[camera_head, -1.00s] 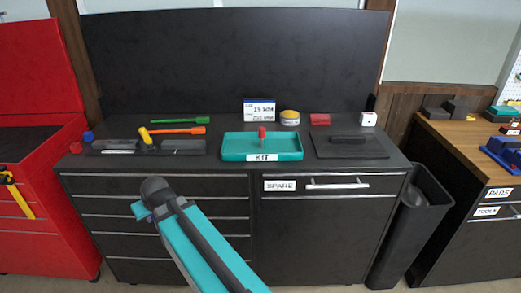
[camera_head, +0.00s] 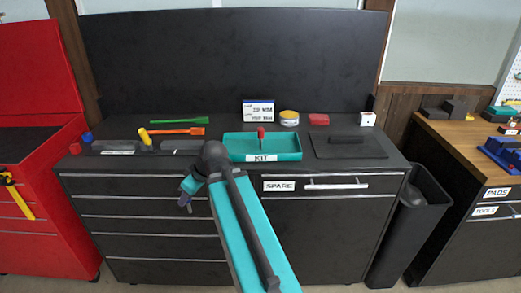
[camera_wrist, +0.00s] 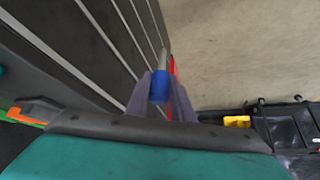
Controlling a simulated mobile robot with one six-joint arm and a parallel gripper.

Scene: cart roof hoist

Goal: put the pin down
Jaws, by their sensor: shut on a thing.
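My gripper (camera_wrist: 160,100) is shut on a pin with a blue grip (camera_wrist: 160,85) and a pale metal shaft, between its two grey fingers in the wrist view. In the head view my gripper (camera_head: 186,197) is in front of the dark drawers, below the worktop edge; the pin is too small to make out there. A red-topped pin (camera_head: 261,133) stands in the teal KIT tray (camera_head: 285,150). A yellow-topped piece (camera_head: 145,136) stands at the dark holder (camera_head: 182,147) on the worktop's left.
Green (camera_head: 180,121) and orange (camera_head: 178,131) tools lie behind the holder. A dark flat plate (camera_head: 347,147) lies right of the tray. A red cabinet (camera_head: 50,220) stands left.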

